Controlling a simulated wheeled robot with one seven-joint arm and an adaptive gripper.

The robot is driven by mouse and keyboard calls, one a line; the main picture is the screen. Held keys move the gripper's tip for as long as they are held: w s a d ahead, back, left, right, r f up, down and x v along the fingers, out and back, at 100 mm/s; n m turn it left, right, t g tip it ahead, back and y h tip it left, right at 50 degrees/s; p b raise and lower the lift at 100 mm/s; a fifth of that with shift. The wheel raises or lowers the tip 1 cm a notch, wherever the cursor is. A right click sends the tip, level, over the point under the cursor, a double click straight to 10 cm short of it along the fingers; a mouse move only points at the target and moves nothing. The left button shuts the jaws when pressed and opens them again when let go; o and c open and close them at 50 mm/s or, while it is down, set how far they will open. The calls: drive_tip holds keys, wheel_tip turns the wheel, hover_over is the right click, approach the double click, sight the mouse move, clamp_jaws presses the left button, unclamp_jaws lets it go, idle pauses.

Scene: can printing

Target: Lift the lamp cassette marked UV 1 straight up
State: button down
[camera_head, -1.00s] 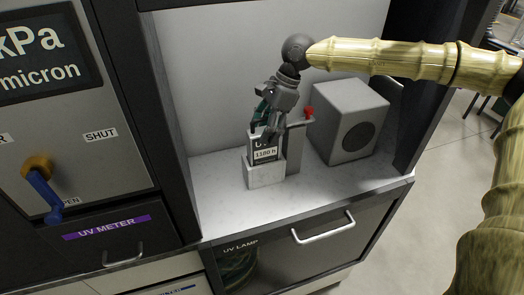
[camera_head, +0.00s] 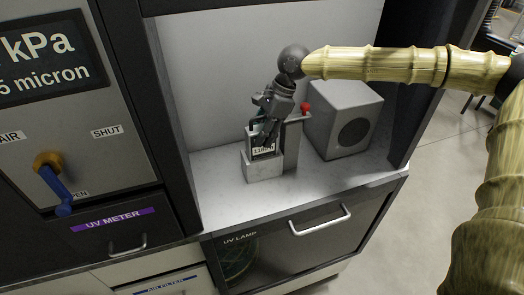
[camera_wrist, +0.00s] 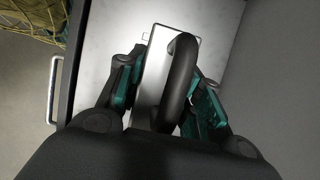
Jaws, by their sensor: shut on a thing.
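The dark lamp cassette (camera_head: 256,143) stands upright in a pale socket block (camera_head: 264,172) on the cabinet shelf. Its white hours label shows just above the block, and my fingers hide the marking above it. My gripper (camera_head: 264,136) is over the cassette's top from above, shut on it. In the wrist view, a dark curved handle (camera_wrist: 182,75) rises between the teal-padded fingers of my gripper (camera_wrist: 165,95). The exact finger contact on the handle is hard to see there.
A grey post with a red knob (camera_head: 305,107) stands close right of the socket. A grey box with a round dark face (camera_head: 345,119) is farther right. The alcove's side walls are near; the shelf front (camera_head: 310,183) is bare.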

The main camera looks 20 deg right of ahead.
drive_tip(key=shift+w, duration=0.15)
drive_tip(key=shift+r, duration=0.15)
drive_tip(key=shift+r+b, duration=0.4)
drive_tip(key=shift+r, duration=0.15)
wheel_tip(320, 180, up, 10)
drive_tip(key=b, duration=0.3)
drive_tip(key=shift+r+b, duration=0.2)
drive_tip(key=shift+b, duration=0.2)
drive_tip(key=s+b, duration=0.6)
drive_tip(key=s, duration=1.2)
drive_tip(key=shift+d+r, duration=0.15)
drive_tip(key=shift+d, duration=0.2)
drive_tip(key=shift+p, duration=0.3)
